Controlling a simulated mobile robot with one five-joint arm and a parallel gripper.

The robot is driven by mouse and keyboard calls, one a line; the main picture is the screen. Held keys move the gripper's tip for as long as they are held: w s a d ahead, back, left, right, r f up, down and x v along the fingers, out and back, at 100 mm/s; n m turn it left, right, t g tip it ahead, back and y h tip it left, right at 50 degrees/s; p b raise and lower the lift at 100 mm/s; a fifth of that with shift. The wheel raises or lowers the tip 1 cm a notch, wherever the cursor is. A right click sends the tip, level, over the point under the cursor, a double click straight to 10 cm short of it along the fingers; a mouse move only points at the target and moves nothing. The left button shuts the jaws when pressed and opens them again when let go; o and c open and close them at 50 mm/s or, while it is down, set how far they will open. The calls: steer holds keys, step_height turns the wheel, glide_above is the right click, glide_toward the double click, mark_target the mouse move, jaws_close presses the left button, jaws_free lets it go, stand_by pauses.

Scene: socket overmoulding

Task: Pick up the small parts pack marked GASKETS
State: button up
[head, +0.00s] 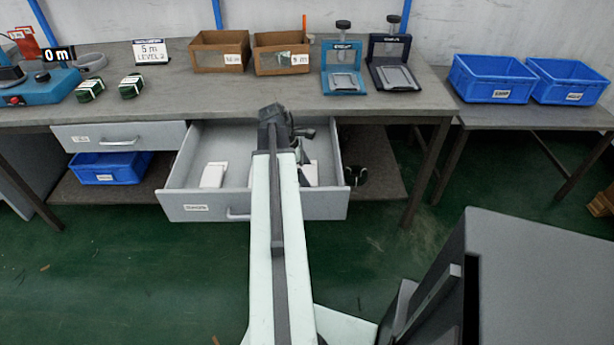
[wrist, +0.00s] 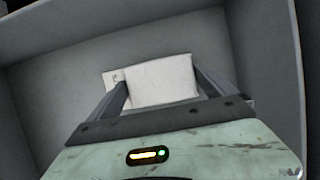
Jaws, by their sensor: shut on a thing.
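A white pack (wrist: 160,82) sits between the two fingers of my gripper (wrist: 161,88) in the wrist view, inside the grey drawer. My gripper is shut on it. A small label shows at the pack's left end, but its words are too small to read. I cannot tell whether the pack touches the drawer floor. In the head view my arm hides the gripper and part of a white pack (head: 311,174) in the open drawer (head: 185,207). Another white pack (head: 213,175) lies in the left part of the drawer. The drawer's front label is unreadable.
The drawer walls surround my gripper closely. The bench top (head: 220,100) above holds two cardboard bins (head: 220,66), a blue press (head: 343,85) and a dark press (head: 397,77). A closed drawer (head: 100,138) is at left. Blue crates (head: 493,94) stand at right.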

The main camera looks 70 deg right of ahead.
step_height(320, 180, up, 10)
steer(key=p, duration=1)
steer(key=shift+r, duration=0.15)
